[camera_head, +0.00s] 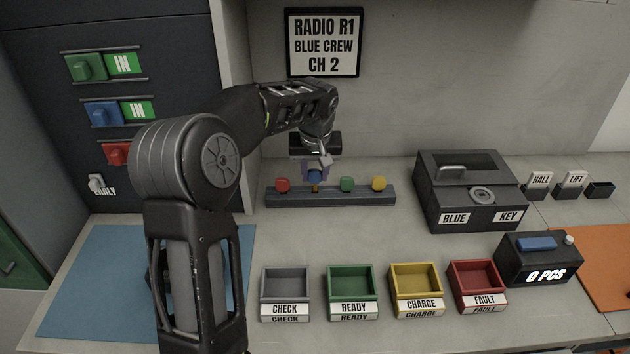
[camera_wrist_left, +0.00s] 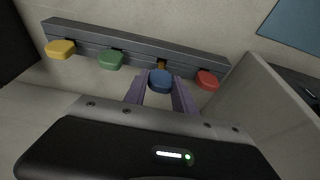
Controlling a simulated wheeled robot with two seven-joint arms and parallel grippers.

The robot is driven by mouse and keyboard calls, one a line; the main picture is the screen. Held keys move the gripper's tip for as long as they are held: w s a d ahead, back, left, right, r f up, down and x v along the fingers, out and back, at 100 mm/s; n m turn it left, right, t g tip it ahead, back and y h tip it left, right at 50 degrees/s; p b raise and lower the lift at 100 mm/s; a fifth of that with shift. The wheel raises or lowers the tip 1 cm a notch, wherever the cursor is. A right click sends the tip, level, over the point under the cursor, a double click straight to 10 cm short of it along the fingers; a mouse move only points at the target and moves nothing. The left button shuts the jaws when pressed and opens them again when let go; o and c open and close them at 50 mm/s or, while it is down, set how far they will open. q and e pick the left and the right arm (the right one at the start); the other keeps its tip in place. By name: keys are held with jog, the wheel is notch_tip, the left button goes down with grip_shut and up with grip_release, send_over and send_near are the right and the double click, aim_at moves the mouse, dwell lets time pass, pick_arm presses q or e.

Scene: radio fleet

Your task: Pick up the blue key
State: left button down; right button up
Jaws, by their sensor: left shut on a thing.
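The blue key (camera_head: 315,177) is at the grey key rail (camera_head: 330,199), between the red key (camera_head: 282,185) and the green key (camera_head: 347,184). My left gripper (camera_head: 317,170) reaches down to it from above. In the left wrist view the two fingers of my left gripper (camera_wrist_left: 160,90) are shut on the round blue head of the key (camera_wrist_left: 160,79). A small orange-brown part shows behind the blue head at the rail (camera_wrist_left: 140,44). I cannot tell whether the key still touches the rail. A yellow key (camera_head: 379,183) is at the right end. My right gripper is not in view.
A black box (camera_head: 440,205) labelled BLUE KEY stands right of the rail. Four-coloured bins stand in front: CHECK (camera_head: 286,284), READY (camera_head: 351,283), CHARGE (camera_head: 416,282), FAULT (camera_head: 478,278). A blue mat (camera_head: 90,285) lies at left. A wall sign (camera_head: 323,42) is behind.

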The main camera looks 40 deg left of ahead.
aim_at(315, 171)
pick_arm(q)
notch_tip(315, 171, up, 8)
jog(key=shift+f+b, duration=0.2)
jog(key=shift+b, duration=0.15)
